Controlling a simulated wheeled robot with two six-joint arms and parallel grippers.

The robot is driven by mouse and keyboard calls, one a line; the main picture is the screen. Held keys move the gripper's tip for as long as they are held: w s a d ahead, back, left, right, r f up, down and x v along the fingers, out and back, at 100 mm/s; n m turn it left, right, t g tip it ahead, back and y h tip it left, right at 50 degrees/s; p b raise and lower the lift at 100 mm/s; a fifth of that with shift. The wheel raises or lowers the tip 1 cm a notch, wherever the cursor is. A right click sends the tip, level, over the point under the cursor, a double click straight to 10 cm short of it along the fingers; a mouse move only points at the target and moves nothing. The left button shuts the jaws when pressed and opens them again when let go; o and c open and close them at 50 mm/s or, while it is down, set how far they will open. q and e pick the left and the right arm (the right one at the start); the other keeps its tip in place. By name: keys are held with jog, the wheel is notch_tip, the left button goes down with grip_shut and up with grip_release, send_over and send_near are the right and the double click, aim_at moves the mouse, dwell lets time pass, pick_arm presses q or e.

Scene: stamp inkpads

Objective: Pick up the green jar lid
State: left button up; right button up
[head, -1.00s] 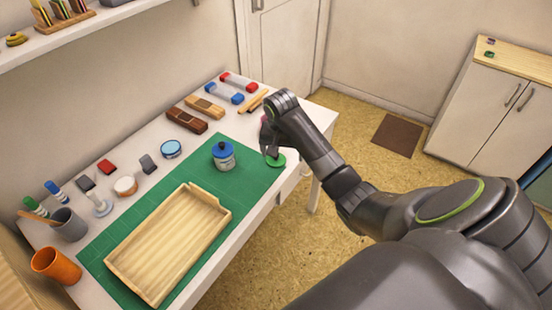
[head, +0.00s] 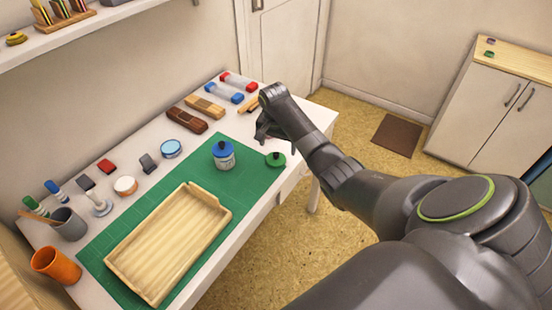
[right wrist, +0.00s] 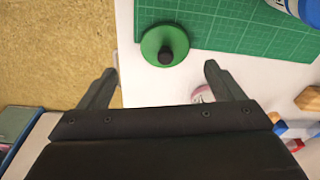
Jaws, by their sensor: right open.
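The green jar lid (head: 275,159) with a black knob lies at the right edge of the green cutting mat (head: 251,184). In the right wrist view the lid (right wrist: 178,38) is ahead of the fingertips, partly on the mat and partly over the white table. My right gripper (head: 266,134) is open and empty, above the table just behind the lid and apart from it. Its two fingers (right wrist: 160,69) spread wide in the right wrist view, with the lid roughly centred between them. My left gripper is not in view.
A jar with a blue lid (head: 223,155) stands on the mat left of the green lid. A wooden tray (head: 228,213) lies nearer. A small pinkish item (right wrist: 203,94) is partly hidden by one finger. Wooden blocks (head: 187,120) and several stamp items line the table's back.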

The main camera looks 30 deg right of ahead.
aim_at(276, 154)
jog(key=shift+w+d+f, duration=0.1)
jog(key=shift+w+f, duration=0.1)
jog(key=shift+f, duration=0.8)
jog(key=shift+w+a+f, duration=0.1)
jog(key=shift+w+f, duration=0.05)
jog(key=shift+f, duration=0.8)
jog(key=shift+w+d+f, duration=0.1)
jog(key=shift+w+f, duration=0.1)
jog(key=shift+f, duration=0.8)
jog(key=c, duration=1.1)
